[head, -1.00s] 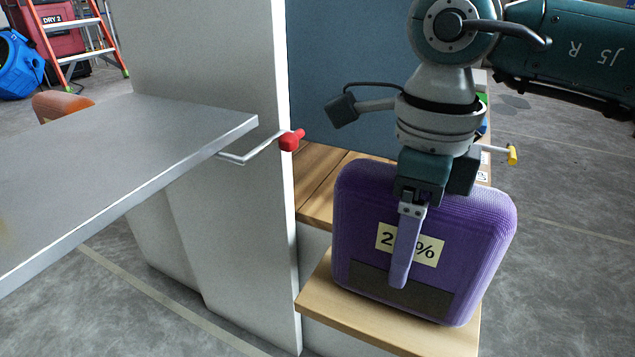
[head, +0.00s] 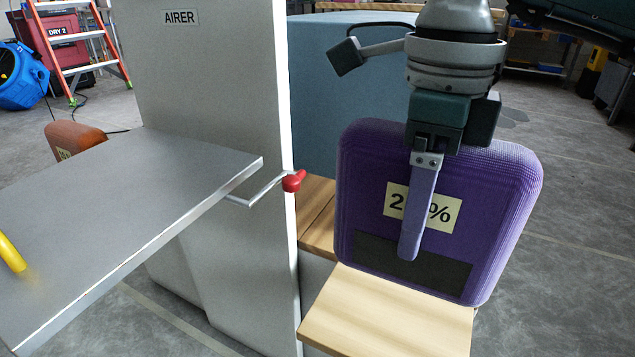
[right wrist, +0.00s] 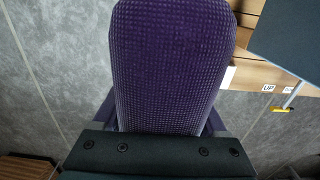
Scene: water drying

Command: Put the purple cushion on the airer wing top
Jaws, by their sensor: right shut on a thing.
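The purple cushion (head: 490,190) is a thick, rounded block with a pale percent label and a dark patch. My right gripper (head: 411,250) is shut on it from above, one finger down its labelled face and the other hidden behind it. The cushion is upright, above and behind the front of a wooden step (head: 385,320). It also fills the middle of the right wrist view (right wrist: 170,65), between the fingers. A tall white panel (head: 215,100) is labelled AIRER. A flat grey wing top (head: 150,190) extends left in front of it. My left gripper is not in view.
A crank with a red knob (head: 293,181) sticks out between the wing and the cushion. A blue box (head: 345,90) is behind the cushion. The visible wing surface is otherwise clear.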

